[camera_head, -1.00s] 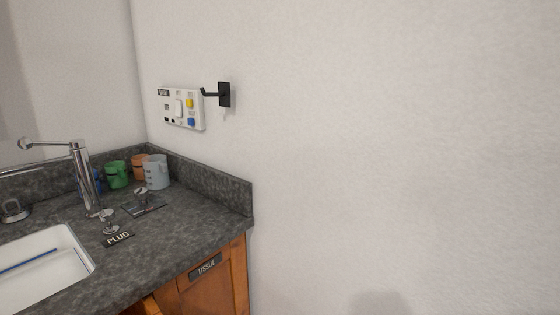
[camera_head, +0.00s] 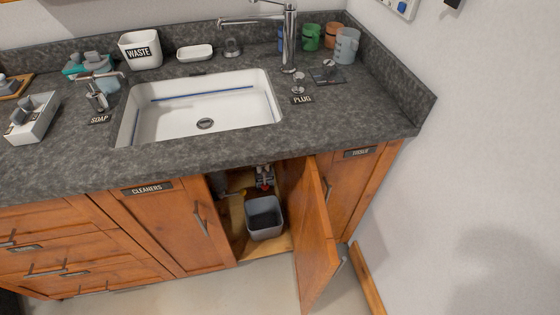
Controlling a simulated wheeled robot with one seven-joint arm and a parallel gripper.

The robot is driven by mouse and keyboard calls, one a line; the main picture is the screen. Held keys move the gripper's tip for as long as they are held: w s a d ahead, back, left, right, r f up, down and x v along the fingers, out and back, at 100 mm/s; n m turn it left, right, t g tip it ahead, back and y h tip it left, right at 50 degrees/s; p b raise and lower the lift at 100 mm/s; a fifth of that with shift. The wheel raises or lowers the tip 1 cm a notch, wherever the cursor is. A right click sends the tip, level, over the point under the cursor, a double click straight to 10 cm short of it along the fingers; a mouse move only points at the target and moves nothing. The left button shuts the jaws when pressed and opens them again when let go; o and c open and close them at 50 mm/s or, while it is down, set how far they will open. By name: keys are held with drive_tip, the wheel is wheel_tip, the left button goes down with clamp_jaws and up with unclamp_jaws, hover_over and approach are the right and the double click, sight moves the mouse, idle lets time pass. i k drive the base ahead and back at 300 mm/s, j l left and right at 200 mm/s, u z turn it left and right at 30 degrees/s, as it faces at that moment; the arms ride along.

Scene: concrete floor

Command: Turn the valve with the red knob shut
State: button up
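Under the sink, a cabinet stands open. Inside it, high at the back, is a small fitting with red and metallic parts, which looks like the valve with the red knob (camera_head: 265,178). It is small, and I cannot tell how its knob is turned. The open wooden door (camera_head: 314,235) swings out toward me on the right of the opening. A grey bin (camera_head: 265,218) stands on the cabinet floor below the fitting. My gripper is not in view.
The counter (camera_head: 330,125) holds a white sink (camera_head: 123,128), a tall faucet (camera_head: 289,40), a waste bin (camera_head: 140,50) and several cups. Closed drawers (camera_head: 60,240) and a cleaners door (camera_head: 160,225) lie left. The wall is at right. Floor (camera_head: 200,295) before the cabinet is clear.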

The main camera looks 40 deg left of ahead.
sight(264, 186)
drive_tip(key=u, duration=1.5)
drive_tip(key=i+u, duration=0.15)
drive_tip(key=i+j, duration=0.1)
drive_tip(key=i, duration=0.25)
